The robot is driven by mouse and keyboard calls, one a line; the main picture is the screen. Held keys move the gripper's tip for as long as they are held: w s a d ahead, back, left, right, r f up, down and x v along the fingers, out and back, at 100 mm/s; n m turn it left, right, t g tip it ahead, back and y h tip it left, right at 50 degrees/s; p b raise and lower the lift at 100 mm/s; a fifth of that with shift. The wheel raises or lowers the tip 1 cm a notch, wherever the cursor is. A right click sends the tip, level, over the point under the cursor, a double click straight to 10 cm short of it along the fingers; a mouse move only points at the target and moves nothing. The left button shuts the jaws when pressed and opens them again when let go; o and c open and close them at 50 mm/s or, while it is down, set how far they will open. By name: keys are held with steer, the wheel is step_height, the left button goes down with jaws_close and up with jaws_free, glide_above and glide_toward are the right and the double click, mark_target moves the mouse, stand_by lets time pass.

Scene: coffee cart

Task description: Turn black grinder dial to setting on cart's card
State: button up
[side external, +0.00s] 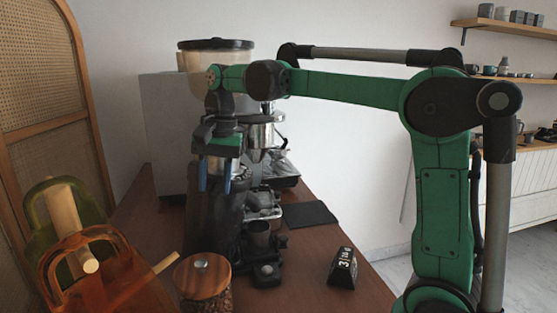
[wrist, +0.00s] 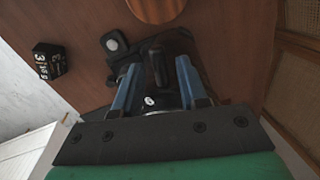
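The black grinder (side external: 212,225) stands on the cart under a clear hopper with a dark lid (side external: 215,45). My gripper (side external: 215,182) points down in front of it, its two blue fingers apart. In the wrist view my gripper (wrist: 158,66) is open around a black upright part (wrist: 159,72), which may be the dial; a small white mark (wrist: 149,101) shows below it. I cannot tell whether the fingers touch it. I cannot make out the dial in the side view. The small black card block (side external: 342,267) with white characters stands at right, also in the wrist view (wrist: 49,62); one character looks like a 3.
A wood-lidded jar (side external: 201,277) and an orange translucent item with a wooden rod (side external: 95,265) stand at front left. A dark mat (side external: 308,214) lies right of the grinder. The wooden cart top (side external: 310,248) is clear around the card.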

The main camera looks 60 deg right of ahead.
steer(key=shift+o, duration=0.2)
steer(key=r, duration=0.5)
steer(key=shift+s+d+r, duration=0.2)
steer(key=shift+d+r, duration=0.05)
steer(key=shift+d, duration=0.05)
steer(key=s+a+f+n+t, duration=0.2)
steer(key=s+f+n+t, duration=0.1)
steer(key=s+f+n, duration=0.1)
steer(key=s+a+f+n+t+h, duration=0.1)
steer(key=s+a+f+n+t, duration=0.1)
steer(key=s+f+n, duration=0.3)
step_height(320, 180, down, 5)
steer(key=shift+r+n+t, duration=0.2)
steer(key=shift+n+t, duration=0.5)
steer(key=shift+n, duration=0.3)
steer(key=shift+c, duration=0.2)
